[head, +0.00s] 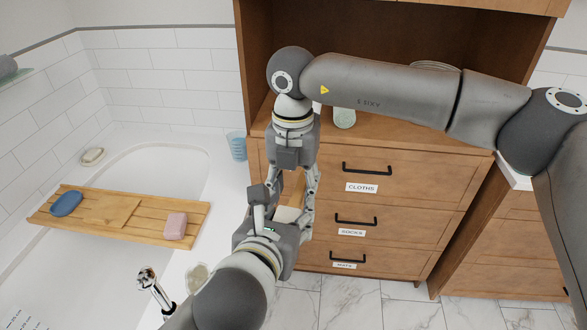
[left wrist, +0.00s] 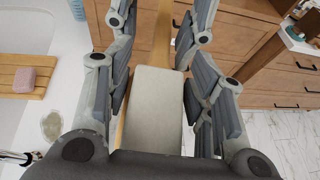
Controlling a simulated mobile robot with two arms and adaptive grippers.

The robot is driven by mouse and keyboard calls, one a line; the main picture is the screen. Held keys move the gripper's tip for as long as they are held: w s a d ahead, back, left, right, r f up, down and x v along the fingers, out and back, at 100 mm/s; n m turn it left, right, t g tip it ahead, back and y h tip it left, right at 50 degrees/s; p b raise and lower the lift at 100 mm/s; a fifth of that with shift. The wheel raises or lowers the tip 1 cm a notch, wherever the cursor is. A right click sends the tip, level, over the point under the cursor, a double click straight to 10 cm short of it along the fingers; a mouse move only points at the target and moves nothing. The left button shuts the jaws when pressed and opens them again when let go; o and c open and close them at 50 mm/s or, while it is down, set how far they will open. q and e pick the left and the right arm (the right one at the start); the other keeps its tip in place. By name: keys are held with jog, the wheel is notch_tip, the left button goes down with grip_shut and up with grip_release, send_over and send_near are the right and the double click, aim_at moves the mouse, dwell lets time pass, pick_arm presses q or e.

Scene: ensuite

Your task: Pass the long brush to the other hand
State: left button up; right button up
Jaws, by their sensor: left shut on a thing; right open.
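The long brush (head: 298,190) has a wooden handle and a pale, block-like head. In the head view it is mostly hidden between my two grippers, in front of the wooden cabinet. My left gripper (head: 284,211), coming from below, is shut on the brush. In the left wrist view the brush head (left wrist: 152,108) lies between the left fingers, with the handle (left wrist: 163,35) running away from the camera. My right gripper (head: 294,184) points down from above, open, its fingers on both sides of the handle. Whether they touch it is hard to tell.
The cabinet (head: 410,185) with labelled drawers stands close behind the grippers. A bathtub (head: 150,160) is at left, with a wooden tray (head: 105,213) across it carrying a blue oval item (head: 66,203) and pink soap (head: 176,226). A blue cup (head: 237,147) stands near the cabinet.

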jog(key=shift+f, duration=0.55)
jog(key=shift+a, duration=0.1)
grip_shut()
pick_arm(q)
jog(key=o, duration=1)
jog(key=shift+d, duration=0.1)
jog(key=shift+o, duration=0.8)
jog(key=shift+r, duration=0.1)
